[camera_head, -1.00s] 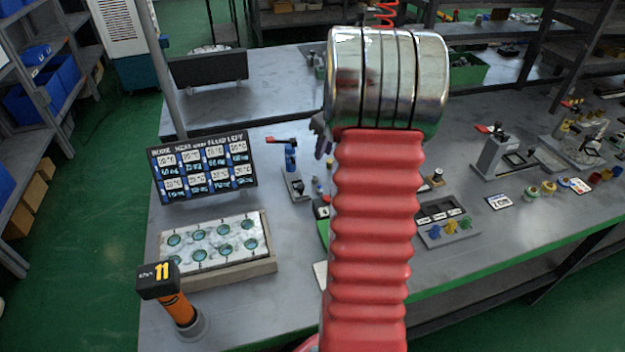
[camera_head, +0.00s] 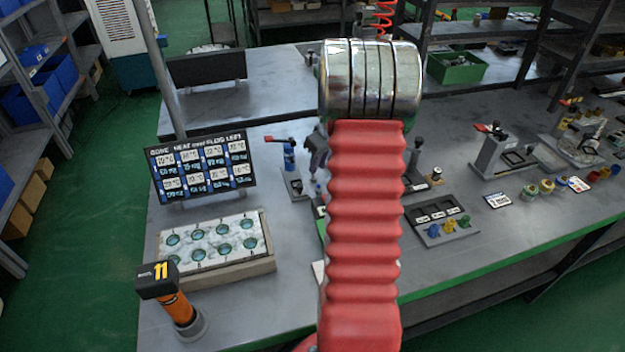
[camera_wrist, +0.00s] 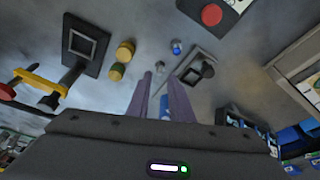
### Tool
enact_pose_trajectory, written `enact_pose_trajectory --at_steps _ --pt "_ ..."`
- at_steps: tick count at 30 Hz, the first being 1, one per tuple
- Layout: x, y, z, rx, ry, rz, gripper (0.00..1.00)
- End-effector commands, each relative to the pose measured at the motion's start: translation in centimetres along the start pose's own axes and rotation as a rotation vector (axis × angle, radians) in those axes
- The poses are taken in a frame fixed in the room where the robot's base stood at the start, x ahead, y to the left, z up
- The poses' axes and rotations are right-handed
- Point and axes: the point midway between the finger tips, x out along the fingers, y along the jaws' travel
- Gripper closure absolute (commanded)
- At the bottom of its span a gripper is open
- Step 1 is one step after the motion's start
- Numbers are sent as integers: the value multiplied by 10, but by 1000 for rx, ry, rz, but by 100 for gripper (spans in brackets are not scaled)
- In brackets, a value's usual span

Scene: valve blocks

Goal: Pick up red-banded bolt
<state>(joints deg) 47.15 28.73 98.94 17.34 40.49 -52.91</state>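I cannot make out a red-banded bolt in either view.
A white board with round holes (camera_head: 213,240), a dark label panel (camera_head: 201,167) and an orange post (camera_head: 178,308) stand at the left. A dark tray with label cards (camera_head: 437,214) and a valve fixture (camera_head: 495,155) stand at the right. A red disc (camera_wrist: 211,14) shows in the wrist view.

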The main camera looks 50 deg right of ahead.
Motion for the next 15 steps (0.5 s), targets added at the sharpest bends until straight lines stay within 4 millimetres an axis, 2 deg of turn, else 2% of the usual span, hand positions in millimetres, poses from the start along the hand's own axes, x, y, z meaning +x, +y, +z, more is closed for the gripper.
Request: enact_pose_trajectory --at_steps 3,15 --pt "8 0 0 0 0 0 80" --pt "12 0 0 0 0 0 80"
